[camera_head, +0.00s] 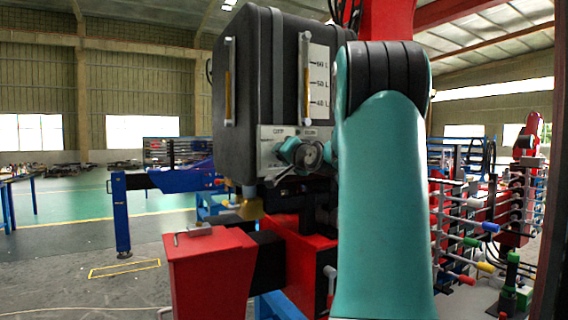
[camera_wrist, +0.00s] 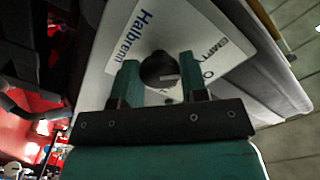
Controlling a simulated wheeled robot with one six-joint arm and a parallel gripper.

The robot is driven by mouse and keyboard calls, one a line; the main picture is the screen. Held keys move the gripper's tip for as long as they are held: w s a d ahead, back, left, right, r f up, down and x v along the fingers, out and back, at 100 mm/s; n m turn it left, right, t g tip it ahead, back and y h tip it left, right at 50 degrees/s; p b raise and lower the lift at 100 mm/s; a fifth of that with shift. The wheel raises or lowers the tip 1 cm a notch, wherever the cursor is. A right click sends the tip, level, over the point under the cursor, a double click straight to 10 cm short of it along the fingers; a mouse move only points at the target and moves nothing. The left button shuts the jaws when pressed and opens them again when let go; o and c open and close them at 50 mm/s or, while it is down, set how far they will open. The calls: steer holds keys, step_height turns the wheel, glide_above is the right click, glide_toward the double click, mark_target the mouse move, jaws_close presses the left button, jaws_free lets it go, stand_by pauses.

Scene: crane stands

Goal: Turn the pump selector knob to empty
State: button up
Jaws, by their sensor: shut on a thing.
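The pump selector knob (camera_wrist: 158,70) is dark and round with a pale mark on its face. In the wrist view it sits between the two teal fingers of my gripper (camera_wrist: 159,80), which are shut on it. The white label plate (camera_wrist: 205,35) behind it shows "Halbrenn" and "EMPTY" at the upper right; other lettering is partly covered. I cannot tell exactly which label the knob points to. In the head view my gripper (camera_head: 303,153) is at the panel (camera_head: 269,133) low on the black tank (camera_head: 242,100), and mostly hides the knob.
The tank has two sight tubes (camera_head: 228,80) and a litre scale (camera_head: 318,75). A red frame (camera_head: 208,262) stands below it. A blue post (camera_head: 121,215) is at the left. A rack of coloured handles (camera_head: 480,240) is at the right. The floor at left is mostly clear.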

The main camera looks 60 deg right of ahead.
steer(key=shift+f, duration=0.1)
stand_by(0.3)
steer(key=o, duration=0.9)
steer(key=shift+b+v, duration=3.2)
steer(key=shift+v, duration=5.5)
